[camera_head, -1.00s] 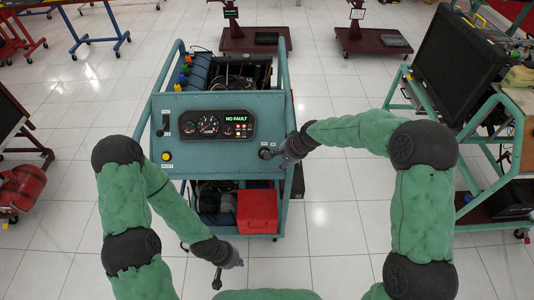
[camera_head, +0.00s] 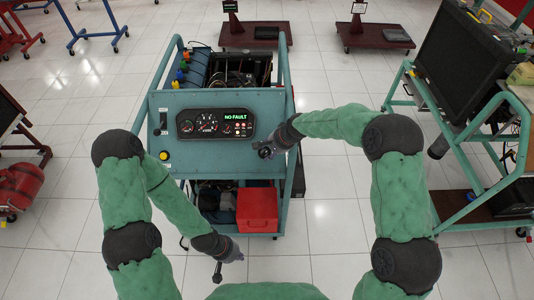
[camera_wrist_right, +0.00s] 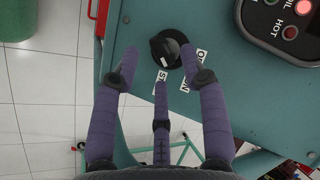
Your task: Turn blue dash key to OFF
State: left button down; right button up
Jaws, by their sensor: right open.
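The blue-green dash panel (camera_head: 205,160) faces me on the engine trainer. Its black round key switch (camera_wrist_right: 168,48) shows in the right wrist view, with a white mark on its lower edge. Printed labels, partly covered by my finger, sit below and right of it. My right gripper (camera_head: 266,150) is at the panel's right end and covers most of the key in the head view. In the right wrist view the right gripper (camera_wrist_right: 160,62) is open, its fingers spread around the key; contact cannot be told. My left gripper (camera_head: 230,262) hangs low, away from the panel.
A red box (camera_head: 257,210) sits on the lower shelf. Another trainer (camera_head: 480,110) stands right. Floor between is clear.

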aim_at(264, 153)
jog(key=shift+x, duration=1.35)
grip_shut()
